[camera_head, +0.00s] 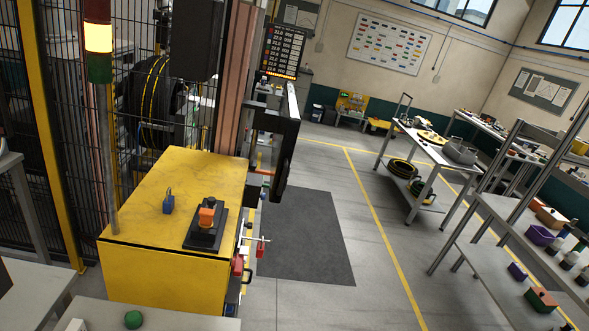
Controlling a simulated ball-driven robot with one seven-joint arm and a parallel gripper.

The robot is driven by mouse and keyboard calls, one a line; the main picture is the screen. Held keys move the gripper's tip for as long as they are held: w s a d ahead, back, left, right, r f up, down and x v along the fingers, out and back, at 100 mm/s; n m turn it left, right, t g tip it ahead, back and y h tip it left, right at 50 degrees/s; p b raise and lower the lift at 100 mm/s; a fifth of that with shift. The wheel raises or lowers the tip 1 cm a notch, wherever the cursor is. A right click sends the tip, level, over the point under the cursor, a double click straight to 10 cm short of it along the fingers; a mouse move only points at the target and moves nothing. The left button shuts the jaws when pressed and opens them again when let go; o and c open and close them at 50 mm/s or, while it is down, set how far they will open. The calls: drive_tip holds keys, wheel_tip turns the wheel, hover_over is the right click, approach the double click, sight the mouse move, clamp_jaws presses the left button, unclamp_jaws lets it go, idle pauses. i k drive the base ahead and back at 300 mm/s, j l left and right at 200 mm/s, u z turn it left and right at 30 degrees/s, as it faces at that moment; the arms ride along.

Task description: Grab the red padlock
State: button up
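A yellow cabinet (165,270) stands at the left. A small red item (238,265) is at its right side, near the front corner. It is small and partly edge-on, so I cannot tell for sure that it is the red padlock. A red-handled part (262,247) sticks out just above and right of it. A blue padlock-shaped item (168,203) stands on the cabinet top, beside an orange knob (206,216) on a black base. My gripper does not show in this view, so its state and anything in it are hidden.
A grey surface (175,315) with a green ball-like item (133,319) is at the bottom left. A black fence (60,130) stands behind the cabinet. A dark mat (310,240) and open floor lie right of it. Shelves (500,250) stand at the far right.

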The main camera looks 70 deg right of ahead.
sight(260, 248)
drive_tip(key=z, duration=1.6)
drive_tip(key=i+l+u, duration=0.2)
drive_tip(key=i+l, duration=0.95)
drive_tip(key=i, duration=0.35)
drive_tip(key=i+l+u, duration=0.1)
drive_tip(key=i, duration=0.35)
